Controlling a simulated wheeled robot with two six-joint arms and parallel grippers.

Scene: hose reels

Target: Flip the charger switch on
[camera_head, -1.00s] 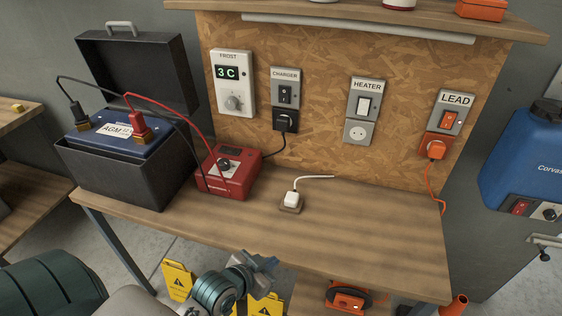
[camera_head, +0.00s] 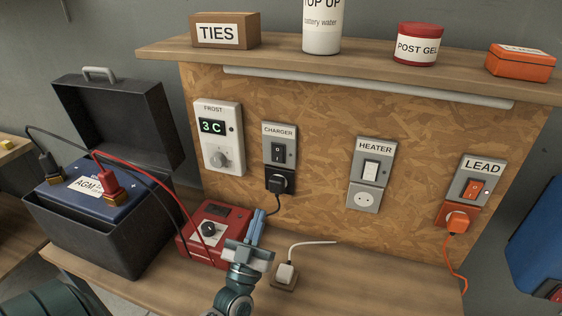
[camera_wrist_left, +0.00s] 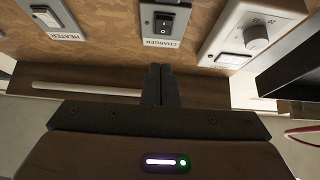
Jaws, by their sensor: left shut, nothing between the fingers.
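The charger switch (camera_head: 278,153) is a black rocker on a grey plate marked CHARGER, on the chipboard panel. A black plug (camera_head: 279,183) sits in the socket below it, with its cable running down towards the red charger box (camera_head: 212,232). In the left wrist view the charger switch (camera_wrist_left: 164,23) shows at the top, just beyond the fingertips. My left gripper (camera_head: 258,228) is shut and empty, in front of the panel, below the switch and plug and apart from them. It also shows in the left wrist view (camera_wrist_left: 161,70). My right gripper is not in view.
A frost thermostat (camera_head: 219,137) is left of the switch; a heater switch (camera_head: 371,170) and an orange lead switch (camera_head: 474,188) are to its right. A battery case (camera_head: 95,230) stands at the left. A white plug (camera_head: 285,274) lies on the bench. A shelf (camera_head: 350,62) overhangs the panel.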

